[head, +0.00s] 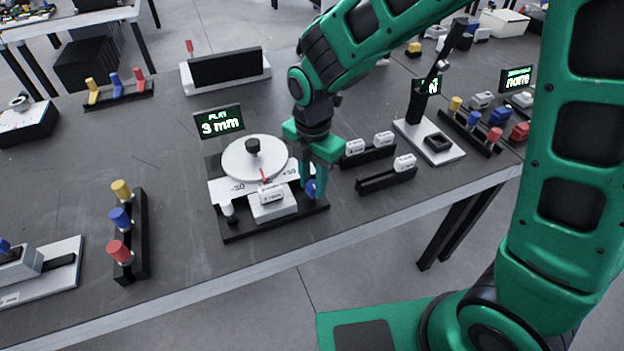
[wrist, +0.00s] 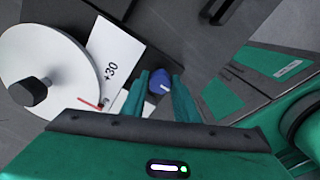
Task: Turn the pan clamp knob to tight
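The pan fixture (head: 235,228) stands on the table in the head view, with a white disc (head: 240,165), a black centre knob (head: 253,147) and a plate marked -30 and +30. A blue knob (head: 311,187) at its right end is probably the clamp knob. It also shows in the wrist view (wrist: 159,81). My gripper (head: 314,186) points down there. In the wrist view its fingers (wrist: 161,90) are apart, on either side of the blue knob, with a visible gap at the right finger. The knob's marking is too small to read.
A display (head: 219,121) behind the fixture reads 9 mm. A white knob (head: 228,208) stands at the fixture's left. Black blocks with white pieces (head: 386,180) lie close to my gripper's right. A rack of coloured knobs (head: 139,235) is at left. Table in front of the fixture is clear.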

